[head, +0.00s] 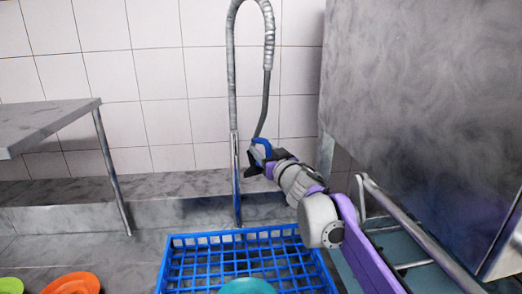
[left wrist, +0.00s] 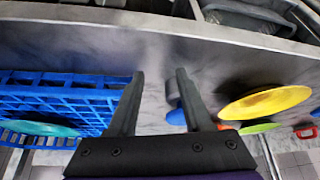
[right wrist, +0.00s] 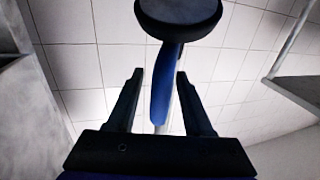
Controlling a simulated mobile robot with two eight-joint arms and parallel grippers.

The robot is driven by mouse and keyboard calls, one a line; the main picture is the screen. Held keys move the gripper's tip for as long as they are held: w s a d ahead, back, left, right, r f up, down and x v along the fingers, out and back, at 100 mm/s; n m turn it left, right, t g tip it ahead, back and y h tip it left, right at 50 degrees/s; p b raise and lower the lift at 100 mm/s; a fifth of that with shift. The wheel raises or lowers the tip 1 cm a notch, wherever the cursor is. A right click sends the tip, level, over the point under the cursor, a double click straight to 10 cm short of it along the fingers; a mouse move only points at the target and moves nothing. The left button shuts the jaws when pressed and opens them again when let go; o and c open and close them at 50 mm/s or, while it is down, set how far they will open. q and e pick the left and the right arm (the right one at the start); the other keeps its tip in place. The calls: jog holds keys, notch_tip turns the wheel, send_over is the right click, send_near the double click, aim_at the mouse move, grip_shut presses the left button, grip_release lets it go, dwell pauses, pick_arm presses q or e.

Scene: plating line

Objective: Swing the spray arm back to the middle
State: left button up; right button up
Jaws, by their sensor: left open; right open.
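The spray arm (head: 268,38) is a grey coiled hose that arches from a riser pipe (head: 233,110) at the tiled wall and hangs to the right of it. Its blue handle (head: 263,146) is at the lower end. My right gripper (head: 255,160) is at this handle. In the right wrist view the blue handle (right wrist: 162,85) stands between the two open fingers of the right gripper (right wrist: 159,90), below a dark round spray head (right wrist: 178,14). The jaws are not closed on it. My left gripper (left wrist: 158,75) is open and empty; it is outside the head view.
A blue rack (head: 205,239) with a teal dish (head: 246,286) stands below the spray arm. An orange plate (head: 72,283) and a green plate (head: 10,286) lie at lower left. A large steel box (head: 420,110) blocks the right. A yellow plate (left wrist: 265,102) is near my left gripper.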

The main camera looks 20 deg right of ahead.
jog(key=shift+s, duration=0.1)
jog(key=shift+c, duration=0.4)
grip_shut()
dwell(0.8)
